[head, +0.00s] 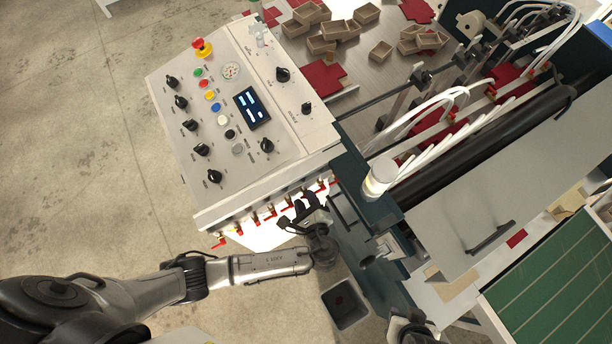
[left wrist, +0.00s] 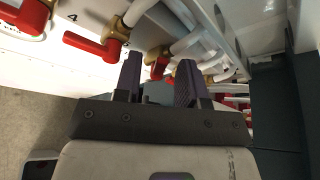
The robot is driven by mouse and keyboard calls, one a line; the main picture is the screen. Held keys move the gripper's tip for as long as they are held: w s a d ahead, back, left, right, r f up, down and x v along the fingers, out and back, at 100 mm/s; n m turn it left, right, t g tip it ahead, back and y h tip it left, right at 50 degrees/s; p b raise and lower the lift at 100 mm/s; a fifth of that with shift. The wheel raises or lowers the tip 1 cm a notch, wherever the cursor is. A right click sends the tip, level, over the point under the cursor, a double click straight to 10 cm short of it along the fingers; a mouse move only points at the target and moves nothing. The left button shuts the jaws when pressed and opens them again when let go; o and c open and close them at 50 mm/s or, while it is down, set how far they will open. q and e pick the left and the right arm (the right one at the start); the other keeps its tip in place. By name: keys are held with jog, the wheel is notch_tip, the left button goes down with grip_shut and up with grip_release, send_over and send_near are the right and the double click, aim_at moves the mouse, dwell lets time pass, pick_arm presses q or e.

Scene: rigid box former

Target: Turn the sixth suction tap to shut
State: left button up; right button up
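A row of brass suction taps with red handles (head: 271,213) runs along the front edge of the control console in the head view. In the left wrist view, one tap handle (left wrist: 92,46) lies sideways beside a printed 4. Another red handle (left wrist: 157,66) shows just beyond and between my left gripper's fingers. More taps (left wrist: 212,78) recede to the right, partly hidden by a finger; I cannot read their numbers. My left gripper (left wrist: 158,75) is open, its two dark fingers apart; it is by the row's right end in the head view (head: 298,213). My right gripper's fingers do not show clearly.
The console (head: 240,110) carries knobs, coloured buttons and a small screen. White hoses (left wrist: 200,38) run close to the taps. A dark machine frame (head: 365,225) stands right of my left gripper. A grey bin (head: 344,303) is below it. Bare floor lies left.

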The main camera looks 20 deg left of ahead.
pick_arm(q)
jog(key=shift+c, duration=0.2)
grip_shut()
jog(key=shift+f, duration=0.1)
jog(key=shift+s+a+f+n+t+b, duration=0.1)
jog(key=shift+s+f+n+t+b, duration=0.1)
jog(key=shift+n+t+b, duration=0.25)
jog(key=shift+s+a+f+n+t+b, duration=0.1)
jog(key=shift+f+n+t+b, duration=0.15)
jog(key=shift+n+b, duration=0.4)
jog(key=n+t+b, duration=0.1)
jog(key=n+b, duration=0.1)
jog(key=b, duration=0.2)
jog(key=f+n+t+b, duration=0.1)
jog(key=n+b, duration=0.2)
jog(key=b, duration=0.1)
jog(key=shift+s+a+f+t, duration=0.15)
jog(key=shift+f+t, duration=0.05)
jog(key=shift+t, duration=0.1)
jog(key=shift+r+n+b, duration=0.1)
jog(key=shift+n+b, duration=0.7)
jog(key=shift+b, duration=0.4)
